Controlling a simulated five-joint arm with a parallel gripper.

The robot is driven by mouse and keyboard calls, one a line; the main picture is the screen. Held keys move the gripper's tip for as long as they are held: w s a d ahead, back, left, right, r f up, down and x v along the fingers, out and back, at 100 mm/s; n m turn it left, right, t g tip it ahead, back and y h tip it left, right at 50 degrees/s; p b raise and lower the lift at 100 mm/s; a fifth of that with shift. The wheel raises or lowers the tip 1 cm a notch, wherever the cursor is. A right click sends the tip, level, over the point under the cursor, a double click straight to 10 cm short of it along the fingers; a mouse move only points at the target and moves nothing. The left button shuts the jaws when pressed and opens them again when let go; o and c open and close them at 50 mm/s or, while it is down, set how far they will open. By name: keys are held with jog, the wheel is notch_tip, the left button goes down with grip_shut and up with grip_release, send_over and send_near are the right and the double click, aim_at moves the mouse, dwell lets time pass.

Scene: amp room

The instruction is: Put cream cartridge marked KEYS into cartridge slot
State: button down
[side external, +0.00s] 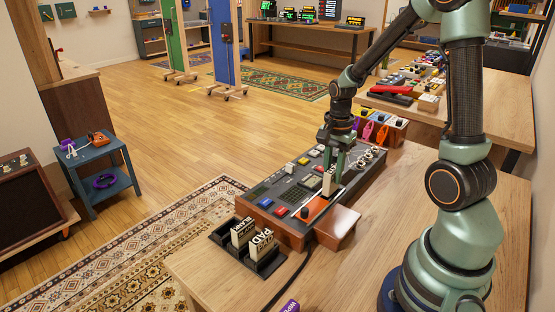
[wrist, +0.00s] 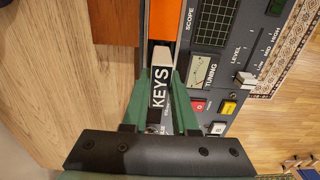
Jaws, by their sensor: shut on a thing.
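The cream cartridge marked KEYS (wrist: 160,88) has a black label with white letters and lies between my gripper's green fingers in the wrist view. My gripper (side external: 331,172) is shut on it, pointing down over the console (side external: 283,226) in the side external view. The cartridge (side external: 329,184) shows there as a small pale piece at the fingertips, beside the orange panel (side external: 314,209).
A dark rack (side external: 222,238) at the console's front left holds a cartridge marked PAD (side external: 262,243) and another cream cartridge (side external: 242,231). Knobs, buttons and a slider crowd the console face. Bare wooden tabletop (side external: 395,205) lies right of the console.

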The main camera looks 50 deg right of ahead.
jog(key=shift+f, duration=1.55)
dwell(1.3)
jog(key=shift+c, duration=1)
grip_release()
jog(key=shift+r, duration=0.15)
jog(key=shift+r, duration=3.4)
jog(key=s+a+r+n+t, duration=0.2)
jog(key=a+r+n+t, duration=0.3)
jog(key=a+r+n, duration=0.7)
jog(key=a+n, duration=0.3)
jog(key=n, duration=0.3)
jog(key=shift+s+t, duration=0.15)
jog(key=shift+t, duration=0.15)
